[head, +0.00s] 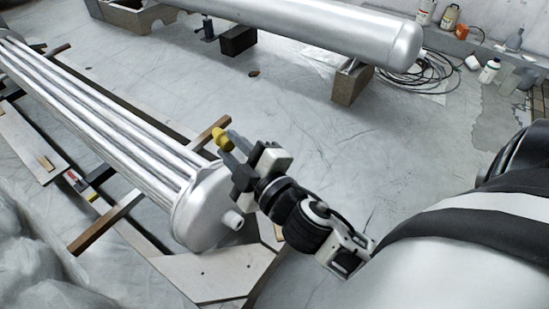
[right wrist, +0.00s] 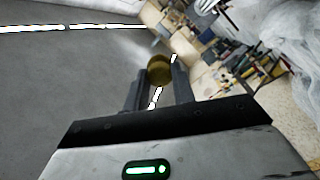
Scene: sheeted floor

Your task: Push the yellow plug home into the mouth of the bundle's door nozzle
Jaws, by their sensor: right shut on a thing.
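My right gripper (head: 229,147) is shut on the yellow plug (head: 219,136), which sticks out at its fingertips. In the right wrist view the plug (right wrist: 159,69) shows as a dull yellow round end between the two finger tips (right wrist: 160,84). The tube bundle (head: 105,120) lies at the left, with its round silvery door (head: 204,212) at the near end. The short white door nozzle (head: 232,219) juts from the door toward the right. The plug is above and apart from the nozzle, past the door's upper edge. My left gripper is out of view.
The bundle rests on wooden beams (head: 105,222) and boards. A large silvery cylinder (head: 330,35) lies across the back on blocks (head: 351,84). Coiled cables (head: 428,70) and bottles (head: 489,71) are at the back right.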

